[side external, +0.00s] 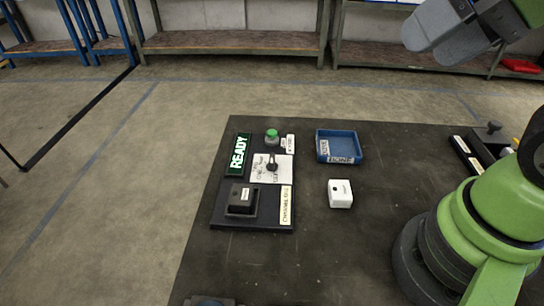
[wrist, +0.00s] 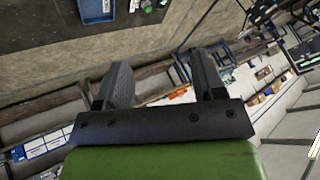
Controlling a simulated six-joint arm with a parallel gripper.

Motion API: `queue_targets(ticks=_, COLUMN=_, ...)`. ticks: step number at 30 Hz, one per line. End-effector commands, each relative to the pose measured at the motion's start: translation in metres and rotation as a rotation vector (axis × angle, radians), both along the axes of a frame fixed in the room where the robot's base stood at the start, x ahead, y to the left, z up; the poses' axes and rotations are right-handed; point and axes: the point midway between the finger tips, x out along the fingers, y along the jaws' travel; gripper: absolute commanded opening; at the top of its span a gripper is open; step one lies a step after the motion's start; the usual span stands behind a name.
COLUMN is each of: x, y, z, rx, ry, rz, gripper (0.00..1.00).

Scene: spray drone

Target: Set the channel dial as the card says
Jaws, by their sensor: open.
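The channel dial, a black knob (side external: 272,164) on a white plate (side external: 257,172), sits on a black panel board (side external: 270,227) in the side view. Its pointer setting is too small to tell. A pale card (side external: 286,205) with printing lies along the panel's right edge; its words cannot be read for sure. My gripper (side external: 440,30) is high at the top right of the side view, well away from the panel. In the wrist view my gripper (wrist: 165,85) has its two fingers apart with nothing between them. The wrist camera looks past the table, and the dial is not clear there.
The panel also bears a lit READY sign (side external: 238,154), a green button (side external: 272,135) and a black block (side external: 242,198). A blue tray (side external: 356,146) and a white box (side external: 340,194) stand to its right. Dark table (side external: 330,265) in front is mostly clear.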

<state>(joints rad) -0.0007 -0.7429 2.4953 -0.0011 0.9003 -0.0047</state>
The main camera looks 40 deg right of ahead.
Motion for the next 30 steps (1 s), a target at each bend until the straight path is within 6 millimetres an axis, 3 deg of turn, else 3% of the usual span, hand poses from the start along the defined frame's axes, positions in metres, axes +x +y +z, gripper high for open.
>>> queue_targets(ticks=5, x=0.023, y=0.001, z=0.003, rx=-0.063, ry=0.051, rz=0.085, gripper=0.64)
queue_targets(ticks=10, x=0.072, y=0.004, z=-0.004, rx=-0.183, ry=0.143, rz=0.268, gripper=0.64)
queue_targets(ticks=14, x=0.112, y=0.01, z=-0.022, rx=-0.27, ry=0.212, rz=0.426, gripper=0.64)
queue_targets(ticks=22, x=0.182, y=0.026, z=-0.096, rx=-0.419, ry=0.35, rz=0.776, gripper=0.64)
queue_targets(ticks=27, x=0.206, y=0.035, z=-0.151, rx=-0.479, ry=0.416, rz=0.968, gripper=0.64)
queue_targets(ticks=30, x=0.212, y=0.038, z=-0.173, rx=-0.498, ry=0.439, rz=1.042, gripper=0.64)
